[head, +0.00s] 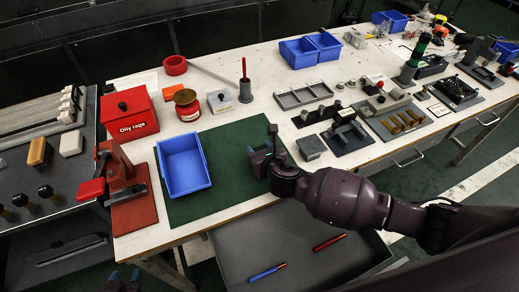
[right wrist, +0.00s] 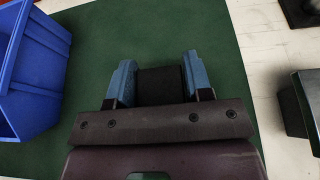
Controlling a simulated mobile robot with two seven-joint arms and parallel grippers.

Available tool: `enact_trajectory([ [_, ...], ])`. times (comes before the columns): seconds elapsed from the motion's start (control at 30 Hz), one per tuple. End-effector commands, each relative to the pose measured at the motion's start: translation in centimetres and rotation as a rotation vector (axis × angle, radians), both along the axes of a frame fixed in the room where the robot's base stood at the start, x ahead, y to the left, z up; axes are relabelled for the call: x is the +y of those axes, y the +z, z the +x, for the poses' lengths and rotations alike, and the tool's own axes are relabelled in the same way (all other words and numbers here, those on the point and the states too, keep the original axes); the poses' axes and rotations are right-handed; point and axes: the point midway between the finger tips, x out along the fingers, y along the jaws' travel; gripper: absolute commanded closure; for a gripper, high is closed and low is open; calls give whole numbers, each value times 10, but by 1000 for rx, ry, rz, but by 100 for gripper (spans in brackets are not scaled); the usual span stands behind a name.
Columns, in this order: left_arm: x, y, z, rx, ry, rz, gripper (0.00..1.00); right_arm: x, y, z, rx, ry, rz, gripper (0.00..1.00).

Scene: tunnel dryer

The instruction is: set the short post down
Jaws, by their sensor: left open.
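My right gripper (head: 268,158) is low over the green mat, just right of the blue bin (head: 184,165). In the right wrist view its two blue fingers (right wrist: 158,64) stand apart, with a dark block, which I take to be the short post (right wrist: 161,86), filling the gap between them. The fingers hide its sides, and I cannot tell whether its lower end touches the green mat (right wrist: 95,30). In the head view I cannot make the post out clearly. My left gripper (head: 125,281) shows only in part at the bottom left edge, in front of the table and away from the post.
A grey block (head: 311,147) and a black fixture (head: 348,137) stand right of the mat. A red press (head: 127,185) stands left of the bin. An open drawer (head: 300,250) with a blue and a red pen lies below the front edge. The mat's front part is clear.

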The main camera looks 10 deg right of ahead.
Motion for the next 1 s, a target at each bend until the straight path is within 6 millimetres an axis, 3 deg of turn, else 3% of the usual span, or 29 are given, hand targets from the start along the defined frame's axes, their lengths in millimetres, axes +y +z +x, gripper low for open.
enact_trajectory([
  [0.03, 0, 0, 0, 0, 0, 0, 57, 0, 0, 0, 0, 0, 0, 45],
  [0.13, 0, 0, 0, 0, 0, 0, 57, 0, 0, 0, 0, 0, 0, 32],
  [0.47, 0, 1, 0, 0, 0, 0, 57, 0, 4, 0, 0, 0, 0, 32],
  [0.67, 0, 8, 1, -5, 1, 0, 57, -5, 14, -23, 0, 1, -1, 32],
  [1.0, 0, 24, 5, -20, 1, 0, 57, -16, 38, -82, 1, 1, 0, 32],
])
